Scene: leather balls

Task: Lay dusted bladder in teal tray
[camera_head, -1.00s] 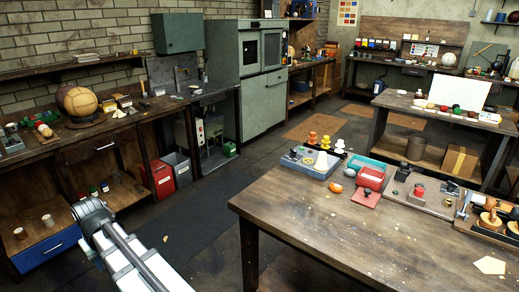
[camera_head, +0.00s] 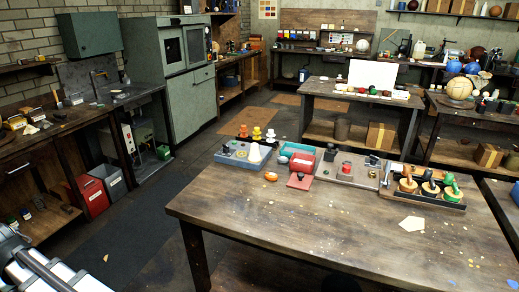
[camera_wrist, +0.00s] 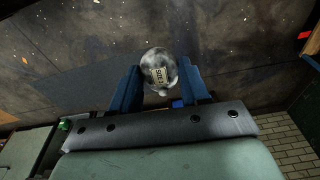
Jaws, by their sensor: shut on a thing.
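The dusted bladder (camera_wrist: 160,60) is a small, round, whitish, cloudy ball with a printed label, seen in the wrist view. My gripper (camera_wrist: 160,78) has its two blue fingers shut on either side of it. It is held above the dark floor. In the head view the gripper and bladder are out of sight. The teal tray (camera_head: 292,148) is a small turquoise tray toward the far left of the wooden table, partly hidden by a red box (camera_head: 302,161). I cannot see its whole inside.
Beside the teal tray stand a blue-grey base with a white cone (camera_head: 255,152), an orange ball (camera_head: 271,177) and a red block (camera_head: 299,181). A rack of wooden-handled tools (camera_head: 428,190) stands to the right.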

